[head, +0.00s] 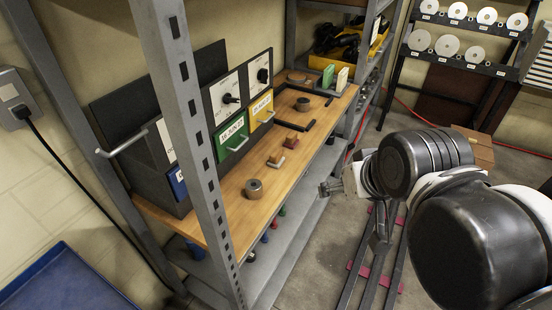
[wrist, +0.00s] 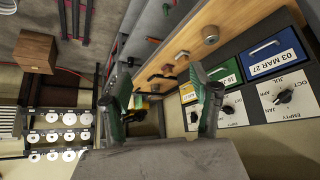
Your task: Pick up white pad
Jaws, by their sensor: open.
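A small off-white pad (head: 342,79) stands upright at the far end of the wooden shelf board in the head view. A green pad (head: 328,75) stands beside it on the left. My gripper (head: 328,188) is in front of the shelf, apart from both pads and nearer the camera. In the wrist view, its two fingers (wrist: 155,82) are spread wide, with nothing held between them. I cannot make out the white pad in the wrist view; the fingers may cover that part of the shelf.
The wooden board (head: 222,200) carries a round grey-brown piece (head: 254,188), small blocks and dark L-shaped bars. A grey rack post (head: 190,120) stands in front. A yellow bin (head: 350,45) is behind the pads. Dated panels (head: 231,138) line the back.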

